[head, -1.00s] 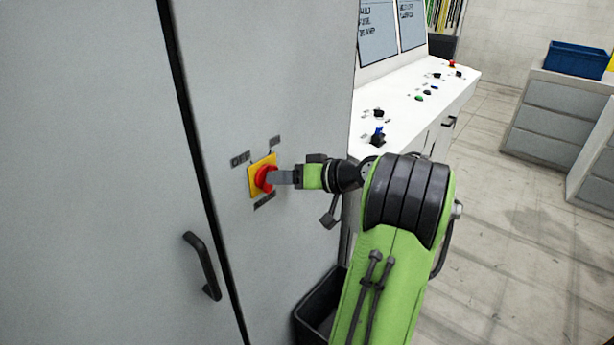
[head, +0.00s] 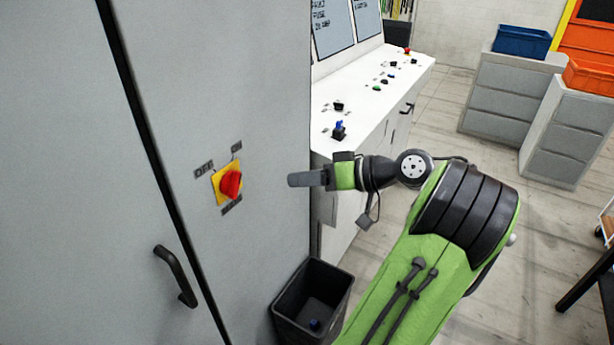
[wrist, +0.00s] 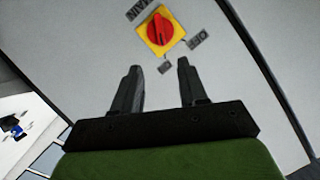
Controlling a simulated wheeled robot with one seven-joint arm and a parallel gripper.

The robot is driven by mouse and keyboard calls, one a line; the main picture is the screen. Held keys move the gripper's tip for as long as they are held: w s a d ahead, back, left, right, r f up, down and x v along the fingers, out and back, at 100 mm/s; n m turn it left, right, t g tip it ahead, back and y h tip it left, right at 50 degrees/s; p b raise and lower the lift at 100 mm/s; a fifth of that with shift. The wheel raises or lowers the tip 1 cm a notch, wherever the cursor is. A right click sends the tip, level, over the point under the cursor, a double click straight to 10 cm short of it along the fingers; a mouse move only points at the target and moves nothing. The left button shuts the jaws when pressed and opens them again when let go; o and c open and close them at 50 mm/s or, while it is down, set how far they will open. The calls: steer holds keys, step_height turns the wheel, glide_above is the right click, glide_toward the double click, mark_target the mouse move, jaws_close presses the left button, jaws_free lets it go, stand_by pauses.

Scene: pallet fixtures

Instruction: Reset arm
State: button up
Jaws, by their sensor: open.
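My gripper (head: 306,179) is at the end of my green and black arm, in front of the grey cabinet. In the wrist view my gripper (wrist: 156,78) has its two dark fingers apart with nothing between them. A red rotary switch on a yellow plate (head: 229,184) is on the cabinet, left of the fingertips and clear of them. It also shows in the wrist view, the red knob (wrist: 161,30) lying beyond the fingertips. Labels around the plate include one reading OFF (head: 204,170).
The cabinet (head: 240,70) has a black door handle (head: 177,275). A black bin (head: 279,308) stands on the floor below my arm. A white control console (head: 370,95) with buttons is behind my gripper. Grey drawer units (head: 505,100) stand at the right, with open floor before them.

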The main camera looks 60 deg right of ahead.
stand_by(0.3)
steer(key=w+a+f+n+g, duration=0.15)
steer(key=w+a+g, duration=0.3)
steer(key=a, duration=0.55)
steer(key=w+a+f+n+g, duration=0.1)
steer(key=w+a+f+g, duration=0.3)
steer(key=a, duration=0.6)
steer(key=s+a+n+h, duration=0.1)
steer(key=s+a+h, duration=0.2)
steer(key=s+a, duration=0.7)
steer(key=s, duration=0.4)
steer(key=shift+a+r, duration=0.25)
steer(key=shift+r, duration=0.05)
